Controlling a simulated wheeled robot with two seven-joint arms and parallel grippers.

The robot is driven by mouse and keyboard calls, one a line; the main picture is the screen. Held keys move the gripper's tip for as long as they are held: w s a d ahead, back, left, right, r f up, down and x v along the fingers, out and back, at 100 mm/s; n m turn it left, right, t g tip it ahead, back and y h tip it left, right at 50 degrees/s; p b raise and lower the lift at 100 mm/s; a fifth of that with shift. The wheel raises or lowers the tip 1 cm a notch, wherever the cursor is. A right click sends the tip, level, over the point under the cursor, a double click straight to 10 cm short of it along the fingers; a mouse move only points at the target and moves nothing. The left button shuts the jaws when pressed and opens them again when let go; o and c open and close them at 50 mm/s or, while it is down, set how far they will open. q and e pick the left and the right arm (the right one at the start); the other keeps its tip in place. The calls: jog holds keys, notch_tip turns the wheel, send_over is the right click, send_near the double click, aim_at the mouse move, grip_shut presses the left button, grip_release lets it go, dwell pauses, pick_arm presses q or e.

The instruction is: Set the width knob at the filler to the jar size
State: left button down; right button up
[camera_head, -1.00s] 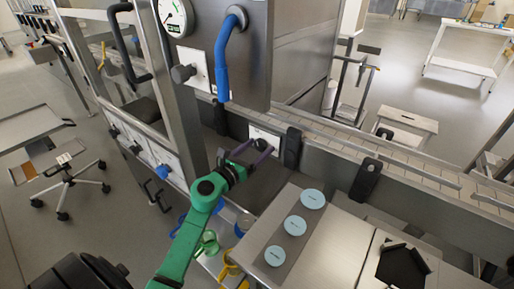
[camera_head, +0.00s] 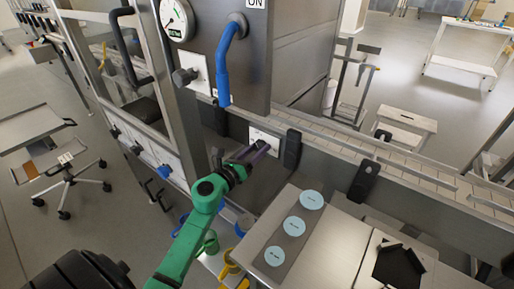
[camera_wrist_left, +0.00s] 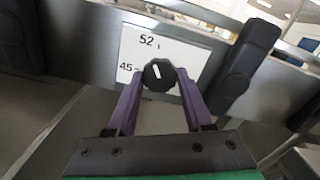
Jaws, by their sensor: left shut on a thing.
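The width knob (camera_wrist_left: 159,74) is a black dial with a white pointer line on a white plate (camera_wrist_left: 190,53). The plate reads 52 above the knob and 45 to its left. The pointer tilts up and slightly left, between the two marks. My left gripper (camera_wrist_left: 160,82) is shut on the knob, one purple finger on each side. In the head view, my green left arm reaches the filler's plate (camera_head: 264,135), and the left gripper (camera_head: 261,147) largely hides the knob. My right gripper is not in view.
Three pale blue labelled discs (camera_head: 294,226) lie in a row on the steel table (camera_head: 335,235); their print is too small to read. A conveyor (camera_head: 400,160) runs to the right. A blue-handled lever (camera_head: 223,70) hangs above left. A black holder (camera_head: 398,265) sits at lower right.

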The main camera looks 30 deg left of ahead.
pick_arm(q)
jog(key=n+p, duration=0.1)
jog(key=n, duration=0.2)
jog(key=shift+r+n, duration=0.15)
jog(key=shift+n, duration=0.25)
jog(key=n+p, duration=0.1)
jog(key=n, duration=0.2)
jog(key=shift+n+p, duration=0.3)
jog(key=shift+p, duration=0.1)
jog(key=n+p, duration=0.1)
jog(key=n, duration=0.2)
jog(key=shift+n, duration=0.3)
jog(key=shift+n+p, duration=0.75)
jog(key=shift+n, duration=0.55)
jog(key=shift+c, duration=1.5)
grip_release()
